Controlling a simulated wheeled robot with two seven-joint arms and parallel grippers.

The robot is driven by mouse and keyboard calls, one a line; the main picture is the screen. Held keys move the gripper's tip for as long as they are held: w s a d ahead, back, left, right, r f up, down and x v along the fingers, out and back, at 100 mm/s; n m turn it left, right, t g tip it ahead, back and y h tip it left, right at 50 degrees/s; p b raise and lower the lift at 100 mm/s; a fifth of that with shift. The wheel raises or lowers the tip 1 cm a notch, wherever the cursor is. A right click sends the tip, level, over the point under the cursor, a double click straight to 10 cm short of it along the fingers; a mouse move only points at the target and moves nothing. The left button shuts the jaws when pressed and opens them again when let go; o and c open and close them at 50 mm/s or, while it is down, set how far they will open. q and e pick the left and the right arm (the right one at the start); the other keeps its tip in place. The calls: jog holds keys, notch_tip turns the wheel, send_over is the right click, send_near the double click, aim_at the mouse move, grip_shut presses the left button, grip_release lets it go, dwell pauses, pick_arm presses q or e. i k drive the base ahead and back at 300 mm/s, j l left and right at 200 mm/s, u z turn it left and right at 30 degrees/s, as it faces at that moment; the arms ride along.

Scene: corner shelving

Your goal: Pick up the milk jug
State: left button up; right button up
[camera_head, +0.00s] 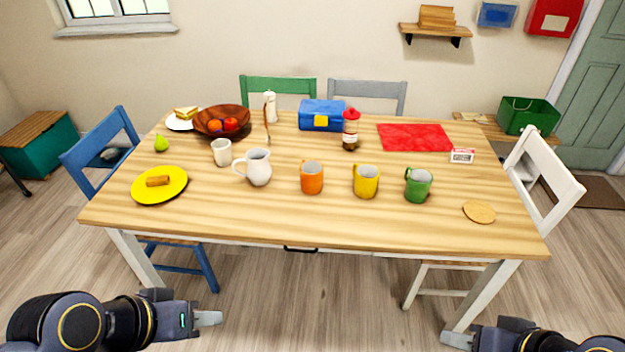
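The white milk jug (259,168) stands upright on the wooden table (240,218), left of the middle, with its handle to the left. A white cup (221,152) stands just left of it and an orange mug (312,178) to its right. My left gripper (215,318) is low in front of the table, below the tabletop edge and well away from the jug; its fingers show side-on, so their gap cannot be seen. My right gripper (452,340) is at the bottom right, also away from the table things, and only partly in view.
A yellow mug (366,182) and a green mug (418,186) stand right of the orange one. A yellow plate (147,191) lies left. Behind are a fruit bowl (206,127), a bottle (351,130) and a blue lunchbox (314,113). Chairs surround the table. Its front strip is clear.

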aim_at(259, 170)
jog(key=i+j, duration=0.85)
jog(key=i, duration=0.2)
jog(key=j+u, duration=0.05)
